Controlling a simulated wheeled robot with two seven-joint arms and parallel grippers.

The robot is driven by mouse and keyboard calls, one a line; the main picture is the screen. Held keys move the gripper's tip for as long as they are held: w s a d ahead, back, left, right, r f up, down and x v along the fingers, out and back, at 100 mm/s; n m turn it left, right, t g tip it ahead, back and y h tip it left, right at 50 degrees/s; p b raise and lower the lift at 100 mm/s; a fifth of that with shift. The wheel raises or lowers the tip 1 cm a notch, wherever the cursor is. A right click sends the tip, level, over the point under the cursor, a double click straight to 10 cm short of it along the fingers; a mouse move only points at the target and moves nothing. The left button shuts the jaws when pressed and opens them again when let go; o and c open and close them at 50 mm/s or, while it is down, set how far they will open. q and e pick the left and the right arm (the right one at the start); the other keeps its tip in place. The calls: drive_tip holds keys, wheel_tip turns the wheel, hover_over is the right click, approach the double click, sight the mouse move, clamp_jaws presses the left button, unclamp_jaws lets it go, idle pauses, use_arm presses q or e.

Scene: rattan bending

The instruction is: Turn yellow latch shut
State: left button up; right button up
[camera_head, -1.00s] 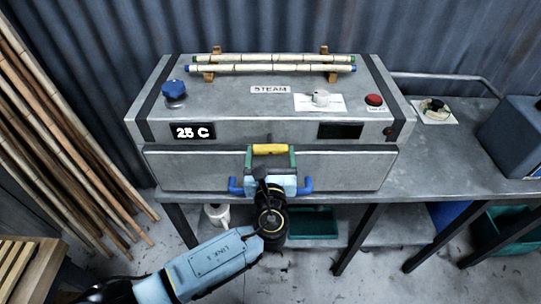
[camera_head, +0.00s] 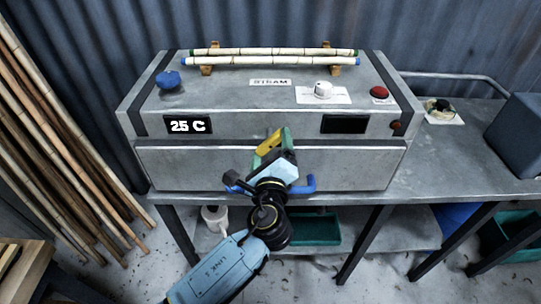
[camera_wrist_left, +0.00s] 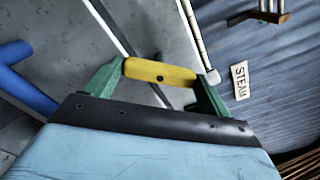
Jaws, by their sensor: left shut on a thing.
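The yellow latch (camera_head: 270,143) is on the front of the grey steam box (camera_head: 345,168), at the seam between lid and lower front. It now lies at a slant, right end higher. My left gripper (camera_head: 272,145) is shut on it, with a green fingertip at each end. In the left wrist view the yellow latch (camera_wrist_left: 160,72) sits between the green fingertips of my left gripper (camera_wrist_left: 158,80). A blue handle (camera_head: 308,184) is on the box front below, partly hidden by my gripper. My right gripper is not in view.
Two bamboo rods (camera_head: 270,61) rest on wooden holders on the lid. A blue knob (camera_head: 168,80), a white dial (camera_head: 323,90) and a red button (camera_head: 380,92) are on top. The display reads 25 C (camera_head: 188,126). Rattan poles (camera_head: 60,150) lean at left.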

use_arm(q)
drive_tip(key=n+b, duration=0.3)
drive_tip(key=n, duration=0.1)
drive_tip(key=shift+f, duration=0.2)
drive_tip(key=shift+r+n+b, duration=0.1)
drive_tip(key=shift+n+b, duration=0.9)
drive_tip(key=shift+n, duration=1.1)
drive_tip(key=o, duration=0.9)
drive_tip(key=shift+r, duration=0.1)
drive_tip(key=s+b, duration=0.1)
drive_tip(key=s, duration=1.2)
drive_tip(key=shift+s, duration=0.25)
